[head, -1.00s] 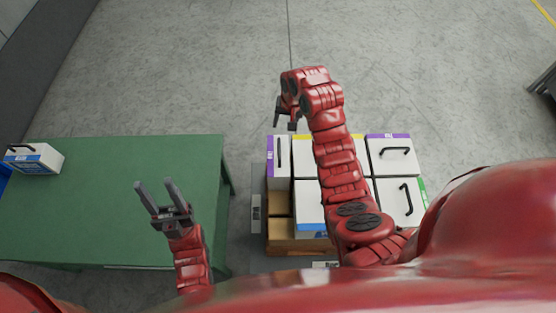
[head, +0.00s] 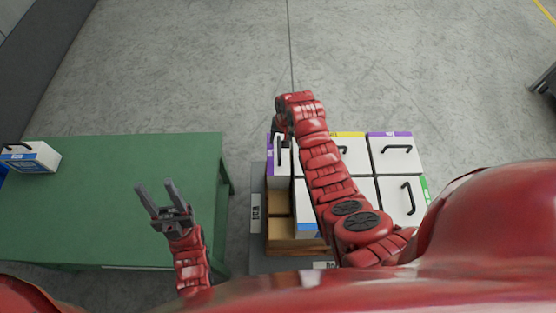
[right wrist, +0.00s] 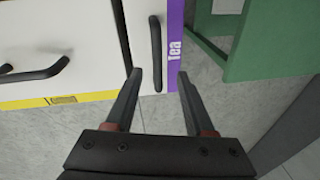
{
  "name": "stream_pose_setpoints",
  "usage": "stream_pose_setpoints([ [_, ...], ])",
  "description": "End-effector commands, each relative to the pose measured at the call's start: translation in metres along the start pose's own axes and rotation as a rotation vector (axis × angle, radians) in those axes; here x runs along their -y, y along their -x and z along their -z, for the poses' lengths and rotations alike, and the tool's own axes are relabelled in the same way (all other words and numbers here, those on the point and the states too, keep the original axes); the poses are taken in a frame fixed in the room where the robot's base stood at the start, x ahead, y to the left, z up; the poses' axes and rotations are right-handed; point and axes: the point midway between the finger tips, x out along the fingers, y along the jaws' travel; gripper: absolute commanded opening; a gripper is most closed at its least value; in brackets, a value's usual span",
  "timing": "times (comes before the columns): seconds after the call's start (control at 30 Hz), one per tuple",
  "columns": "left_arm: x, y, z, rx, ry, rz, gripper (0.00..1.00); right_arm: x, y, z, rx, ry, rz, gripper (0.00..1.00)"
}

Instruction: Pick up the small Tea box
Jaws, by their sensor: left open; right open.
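The small Tea box (head: 278,183) is the narrow white one at the left of the packed group in the head view, with a black handle on top. In the right wrist view the small Tea box (right wrist: 138,22) shows its purple "Tea" strip and handle. My right gripper (right wrist: 159,74) is open and empty, its fingertips on either side of the handle's near end in the picture; the height gap is hard to tell. In the head view my right gripper (head: 282,142) is partly hidden at the box's far end. My left gripper (head: 156,189) is open and empty over the green table.
A larger purple-striped white box (head: 392,160) and other white handled boxes stand close to the right. An empty brown section (head: 278,228) lies in front of the small Tea box. The green table (head: 130,160) holds a blue-and-white box (head: 38,158) at its left.

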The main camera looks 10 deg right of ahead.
Motion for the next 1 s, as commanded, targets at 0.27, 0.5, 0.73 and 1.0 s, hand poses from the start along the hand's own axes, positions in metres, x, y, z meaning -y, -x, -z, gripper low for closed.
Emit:
stream_pose_setpoints([
  [0.27,0.001,-0.023,0.004,0.0,0.0,0.0,0.5,-0.003,-0.022,-0.006,0.005,-0.001,-0.002,0.54],
  [0.5,0.001,-0.024,0.004,0.0,0.0,0.0,0.5,-0.004,-0.042,-0.005,0.002,-0.002,0.0,0.54],
  [0.73,0.001,-0.025,0.004,0.0,0.0,0.0,0.5,-0.004,-0.048,-0.005,-0.001,0.001,0.0,0.54],
  [1.0,0.001,-0.025,0.004,0.0,0.0,0.0,0.5,-0.004,-0.048,-0.005,-0.001,0.0,0.0,0.41],
])
